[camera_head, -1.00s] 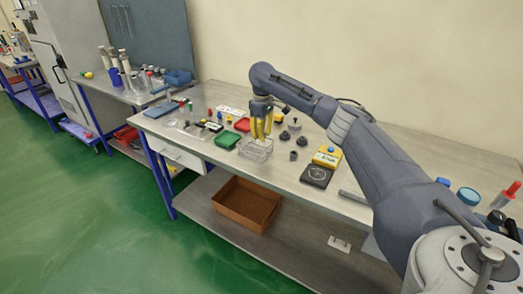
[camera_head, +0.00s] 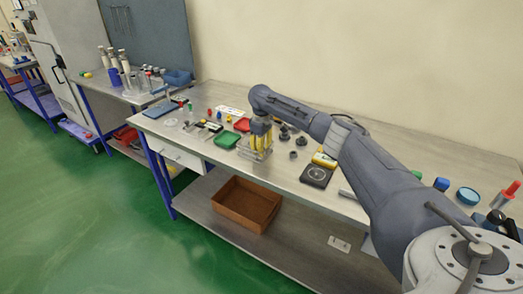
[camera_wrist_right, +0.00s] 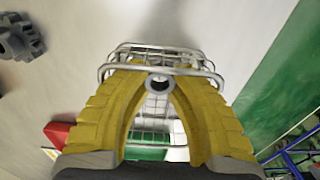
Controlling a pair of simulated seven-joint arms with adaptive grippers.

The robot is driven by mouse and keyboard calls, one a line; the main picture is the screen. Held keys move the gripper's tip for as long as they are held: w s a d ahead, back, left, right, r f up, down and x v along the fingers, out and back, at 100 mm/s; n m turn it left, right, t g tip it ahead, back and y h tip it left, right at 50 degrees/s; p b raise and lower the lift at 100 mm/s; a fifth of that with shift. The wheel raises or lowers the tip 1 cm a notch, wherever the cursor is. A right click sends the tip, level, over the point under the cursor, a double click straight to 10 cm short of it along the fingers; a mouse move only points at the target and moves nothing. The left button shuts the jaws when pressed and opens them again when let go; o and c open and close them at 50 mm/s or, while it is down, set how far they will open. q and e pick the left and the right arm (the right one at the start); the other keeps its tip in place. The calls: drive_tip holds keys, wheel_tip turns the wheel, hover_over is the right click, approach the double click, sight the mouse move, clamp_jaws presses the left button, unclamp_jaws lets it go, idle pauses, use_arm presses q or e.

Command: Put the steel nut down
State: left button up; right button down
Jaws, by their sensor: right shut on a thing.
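The steel nut (camera_wrist_right: 160,84) is a small grey ring between the yellow fingertips of my right gripper (camera_wrist_right: 159,80) in the right wrist view. That gripper is shut on it. In the head view my right gripper (camera_head: 260,146) points down at the wire basket (camera_head: 246,154), and the nut cannot be made out there. In the wrist view the basket's wire rim (camera_wrist_right: 150,47) shows beyond and around the fingertips, with its mesh visible between the fingers. I cannot tell whether the nut touches the basket. My left gripper is not in view.
A green tray (camera_head: 227,139) and a red tray (camera_head: 242,125) stand to the left of the basket. Dark knobs (camera_head: 285,134), a yellow box (camera_head: 323,160) and a black square device (camera_head: 316,176) stand to its right. A brown crate (camera_head: 246,204) is on the lower shelf.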

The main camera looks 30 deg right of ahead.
drive_tip(key=shift+f, duration=0.15)
drive_tip(key=c, duration=1.3)
unclamp_jaws()
drive_tip(key=shift+o, duration=0.2)
wheel_tip(320, 180, up, 12)
